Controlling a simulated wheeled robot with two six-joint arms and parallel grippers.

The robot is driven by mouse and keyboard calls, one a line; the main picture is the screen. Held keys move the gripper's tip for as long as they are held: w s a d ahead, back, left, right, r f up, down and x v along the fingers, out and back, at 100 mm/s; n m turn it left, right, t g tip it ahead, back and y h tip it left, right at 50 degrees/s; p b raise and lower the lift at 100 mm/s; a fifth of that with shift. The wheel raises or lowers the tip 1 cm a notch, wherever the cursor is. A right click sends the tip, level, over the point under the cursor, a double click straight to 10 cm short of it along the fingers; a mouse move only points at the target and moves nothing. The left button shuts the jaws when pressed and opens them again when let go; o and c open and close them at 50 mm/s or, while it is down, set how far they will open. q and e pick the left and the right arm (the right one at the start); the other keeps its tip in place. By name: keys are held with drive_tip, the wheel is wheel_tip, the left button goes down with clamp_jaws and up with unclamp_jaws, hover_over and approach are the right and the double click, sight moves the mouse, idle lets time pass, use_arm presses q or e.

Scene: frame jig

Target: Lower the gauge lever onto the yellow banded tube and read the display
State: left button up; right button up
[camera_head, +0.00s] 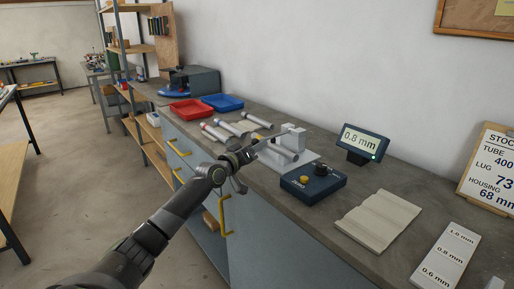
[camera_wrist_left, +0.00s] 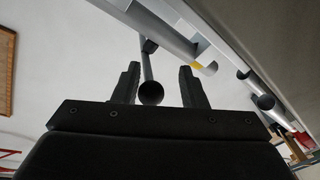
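The gauge (camera_head: 294,137) is a pale block on a light base plate on the bench. Its thin grey lever (camera_head: 262,144) points toward my left gripper (camera_head: 245,156). In the left wrist view, the lever's dark round end (camera_wrist_left: 150,93) lies between the two fingers of the left gripper (camera_wrist_left: 158,85), with a visible gap on the right side. A grey tube with a yellow band (camera_wrist_left: 197,66) lies beyond the fingers in that view; in the head view I cannot make out the band. The display (camera_head: 363,142) reads 0.8 mm. My right gripper is not in view.
A blue box (camera_head: 313,184) with a yellow button and black knob stands right of the gauge. Several loose tubes (camera_head: 230,128) lie left of it, with red (camera_head: 191,109) and blue (camera_head: 222,102) trays behind. A grooved block (camera_head: 378,220) and a thickness card (camera_head: 447,258) lie right.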

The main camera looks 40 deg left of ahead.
use_arm(q)
drive_tip(key=shift+o, duration=0.9)
drive_tip(key=shift+a+f, duration=0.25)
drive_tip(key=shift+a, duration=0.1)
drive_tip(key=shift+d, duration=0.1)
drive_tip(key=shift+r, duration=0.15)
